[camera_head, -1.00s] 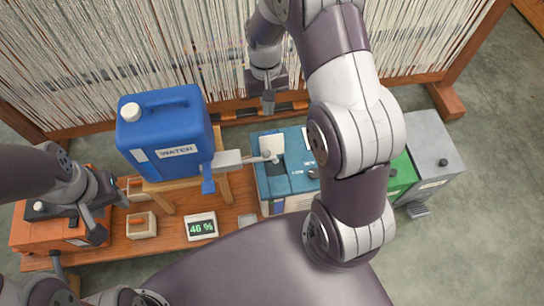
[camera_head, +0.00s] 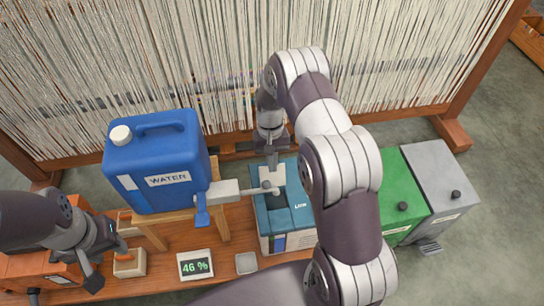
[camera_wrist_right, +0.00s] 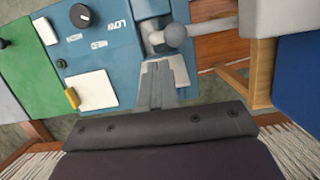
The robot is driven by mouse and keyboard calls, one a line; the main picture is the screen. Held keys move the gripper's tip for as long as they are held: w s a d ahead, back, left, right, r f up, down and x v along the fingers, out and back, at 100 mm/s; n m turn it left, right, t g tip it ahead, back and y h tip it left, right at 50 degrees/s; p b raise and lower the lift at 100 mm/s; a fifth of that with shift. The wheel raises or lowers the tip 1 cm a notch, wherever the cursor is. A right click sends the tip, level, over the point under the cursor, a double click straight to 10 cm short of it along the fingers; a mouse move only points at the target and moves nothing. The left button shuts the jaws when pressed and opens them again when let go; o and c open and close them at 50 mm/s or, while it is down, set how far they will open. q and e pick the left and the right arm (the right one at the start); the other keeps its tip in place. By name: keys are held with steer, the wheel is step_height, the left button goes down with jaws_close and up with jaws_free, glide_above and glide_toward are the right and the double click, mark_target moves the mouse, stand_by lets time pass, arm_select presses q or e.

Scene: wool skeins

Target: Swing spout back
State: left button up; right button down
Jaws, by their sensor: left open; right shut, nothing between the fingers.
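The blue WATER canister (camera_head: 155,165) stands on a wooden stand, with a blue tap (camera_head: 202,212) at its lower right. A pale grey spout (camera_head: 240,190) reaches right from the tap, its round-knobbed end (camera_head: 268,187) over the teal box (camera_head: 295,215). The knob also shows in the right wrist view (camera_wrist_right: 175,36). My right gripper (camera_head: 272,163) is shut and empty, just on the loom side of the spout end. In the wrist view its fingertips (camera_wrist_right: 160,68) point at the spout; contact cannot be told. My left gripper (camera_head: 103,262) is open and empty, above the bench's left end.
A display reading 46 % (camera_head: 195,265) and a small grey pad (camera_head: 246,263) lie on the wooden bench. Green (camera_head: 400,195) and grey (camera_head: 435,185) boxes stand right of the teal one. The loom's threads (camera_head: 240,70) rise behind. My right arm covers part of the teal box.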

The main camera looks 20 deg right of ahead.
mark_target(255, 191)
steer(key=x, duration=0.4)
steer(key=shift+f+b, duration=0.3)
steer(key=shift+f, duration=0.05)
steer(key=shift+s+r, duration=0.1)
steer(key=shift+s, duration=0.05)
